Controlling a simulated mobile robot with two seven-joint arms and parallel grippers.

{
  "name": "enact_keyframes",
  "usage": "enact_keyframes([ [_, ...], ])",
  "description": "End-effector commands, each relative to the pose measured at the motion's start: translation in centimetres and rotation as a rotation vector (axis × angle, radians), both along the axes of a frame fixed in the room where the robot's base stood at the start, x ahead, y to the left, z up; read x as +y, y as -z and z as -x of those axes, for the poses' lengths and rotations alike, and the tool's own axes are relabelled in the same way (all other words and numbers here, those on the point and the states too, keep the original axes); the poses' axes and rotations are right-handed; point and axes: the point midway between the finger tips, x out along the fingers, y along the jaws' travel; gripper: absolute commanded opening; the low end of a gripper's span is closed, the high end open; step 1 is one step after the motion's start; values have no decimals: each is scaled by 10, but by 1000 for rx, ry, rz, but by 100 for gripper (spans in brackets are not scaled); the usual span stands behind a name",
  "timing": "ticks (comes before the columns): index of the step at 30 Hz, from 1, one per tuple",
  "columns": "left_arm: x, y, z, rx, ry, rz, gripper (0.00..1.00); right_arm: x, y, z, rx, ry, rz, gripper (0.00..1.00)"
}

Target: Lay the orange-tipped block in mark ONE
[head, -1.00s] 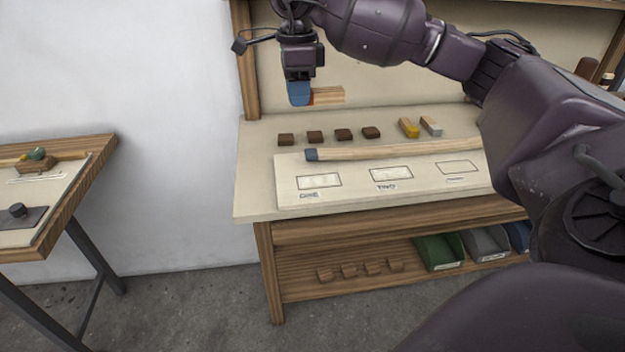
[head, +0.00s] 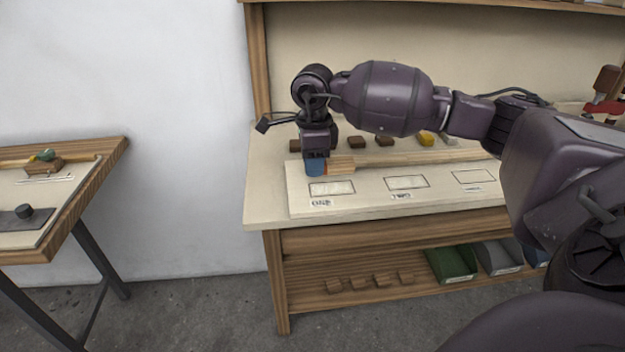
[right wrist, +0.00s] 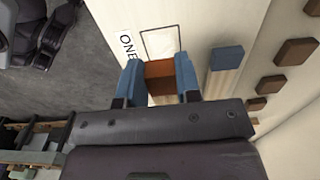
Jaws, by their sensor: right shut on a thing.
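My right gripper (head: 315,168) is shut on the orange-tipped block (head: 341,164). In the head view the block sticks out to the right of the blue fingertips, just above the far edge of mark ONE (head: 332,189). In the right wrist view, the block's orange-brown end (right wrist: 160,75) sits between the two blue fingers (right wrist: 161,82). There the outline of mark ONE (right wrist: 160,42) shows empty beyond it, partly covered by the gripper. I cannot tell whether the block touches the board. My left gripper is not in view.
A long pale stick (head: 420,156) lies along the back of the cream board; its blue-grey end (right wrist: 227,57) is close beside my gripper. Marks TWO (head: 407,183) and three (head: 473,176) are empty. Brown blocks (head: 385,141) and a yellow-tipped block (head: 426,139) stand behind.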

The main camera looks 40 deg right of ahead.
Motion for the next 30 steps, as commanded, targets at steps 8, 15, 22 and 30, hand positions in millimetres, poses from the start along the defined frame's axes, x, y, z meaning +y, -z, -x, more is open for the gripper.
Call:
enact_keyframes([
  [8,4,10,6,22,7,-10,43,0,46,0,7,0,-2,8],
  [15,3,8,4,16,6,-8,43,0,47,0,1,0,-1,8],
  [22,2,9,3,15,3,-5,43,0,51,0,3,0,-1,33],
  [30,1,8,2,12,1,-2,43,0,51,0,2,0,0,57],
])
